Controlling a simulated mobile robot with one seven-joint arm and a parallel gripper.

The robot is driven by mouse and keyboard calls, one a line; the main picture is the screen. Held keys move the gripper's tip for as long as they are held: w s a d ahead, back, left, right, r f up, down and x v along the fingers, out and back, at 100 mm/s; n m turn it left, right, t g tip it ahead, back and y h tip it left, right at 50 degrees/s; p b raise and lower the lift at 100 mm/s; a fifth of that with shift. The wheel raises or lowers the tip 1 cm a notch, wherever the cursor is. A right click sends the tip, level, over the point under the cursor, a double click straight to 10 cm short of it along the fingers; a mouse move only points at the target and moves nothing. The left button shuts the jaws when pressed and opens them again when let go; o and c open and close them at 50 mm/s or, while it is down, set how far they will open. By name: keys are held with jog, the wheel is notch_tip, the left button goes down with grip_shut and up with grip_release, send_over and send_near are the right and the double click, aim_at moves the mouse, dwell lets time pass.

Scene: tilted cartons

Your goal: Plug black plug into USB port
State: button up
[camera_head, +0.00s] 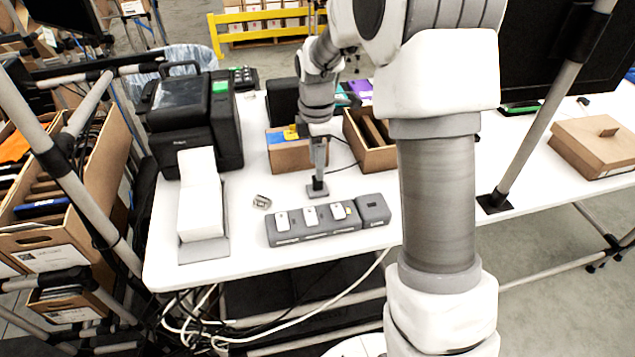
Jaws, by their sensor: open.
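A dark grey port block (330,221) lies near the front of the white table, with several small white pieces along its top and one yellow patch. Its right end section (373,209) has a small dark opening; I cannot tell whether this is the USB port. A small metallic piece (262,202) lies loose to the left of the block. I cannot make out a black plug. My gripper (312,128) points down, open, above the table behind the block and apart from it. Its fingers are small and hard to tell from the background.
Open cartons (372,158) stand behind. The white table (270,262) is clear at its front.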

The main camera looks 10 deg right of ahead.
aim_at(318, 183)
notch_tip(318, 183, down, 5)
jog(key=shift+s+f+b, duration=0.1)
jog(key=shift+b, duration=0.35)
jog(key=shift+c, duration=0.3)
grip_shut()
